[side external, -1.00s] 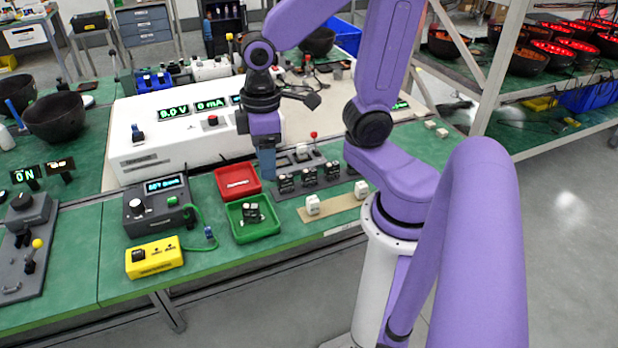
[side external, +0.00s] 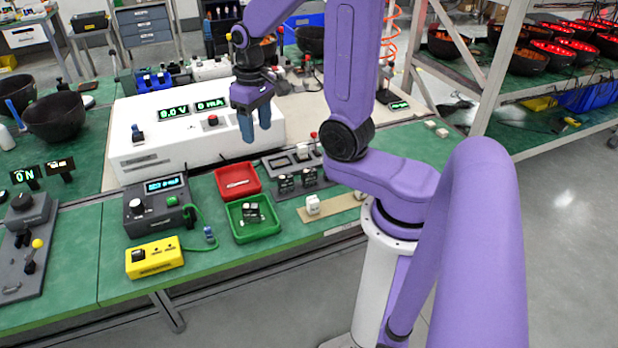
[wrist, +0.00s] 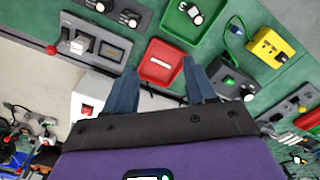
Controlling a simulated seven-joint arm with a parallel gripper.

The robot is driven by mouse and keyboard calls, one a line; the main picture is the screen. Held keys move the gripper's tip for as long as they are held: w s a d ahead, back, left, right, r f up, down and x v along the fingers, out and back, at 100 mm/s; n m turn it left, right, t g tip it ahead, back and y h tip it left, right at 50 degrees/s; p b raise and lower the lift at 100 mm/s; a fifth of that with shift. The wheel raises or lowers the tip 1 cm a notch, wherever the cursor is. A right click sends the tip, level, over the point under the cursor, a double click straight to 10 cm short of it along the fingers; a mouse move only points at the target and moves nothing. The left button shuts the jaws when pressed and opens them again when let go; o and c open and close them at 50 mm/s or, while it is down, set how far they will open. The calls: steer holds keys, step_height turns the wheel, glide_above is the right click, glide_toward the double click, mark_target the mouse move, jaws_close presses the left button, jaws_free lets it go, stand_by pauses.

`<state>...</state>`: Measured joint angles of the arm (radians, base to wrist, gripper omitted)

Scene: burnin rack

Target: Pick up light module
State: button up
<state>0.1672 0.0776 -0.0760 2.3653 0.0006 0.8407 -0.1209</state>
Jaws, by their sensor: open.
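No part is plainly labelled as the light module, so I cannot tell which one it is. Small black-and-white modules (side external: 285,183) stand in a dark grey strip right of the trays; two also show at the top of the wrist view (wrist: 130,18). A similar small dark part (side external: 251,212) lies in the green tray (side external: 265,230), also seen in the wrist view (wrist: 193,13). My gripper (side external: 256,139) is open and empty, raised above the bench behind the red tray. In the wrist view its fingertips (wrist: 162,72) stand apart with the red tray between them.
The red tray (side external: 238,181) holds only a pale label. A white power unit (side external: 170,154) stands behind. A grey meter box (side external: 157,207) and a yellow box (side external: 154,257) are left of the trays.

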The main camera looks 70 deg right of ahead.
steer(key=s+d+m, duration=0.2)
steer(key=d+m, duration=0.2)
steer(key=d, duration=0.2)
steer(key=m, duration=0.4)
glide_above(309, 169)
steer(key=f, duration=0.2)
steer(key=shift+a+f, duration=0.1)
steer(key=shift+f, duration=8.3)
steer(key=c, duration=0.7)
steer(key=shift+c, duration=0.2)
steer(key=shift+r, duration=0.15)
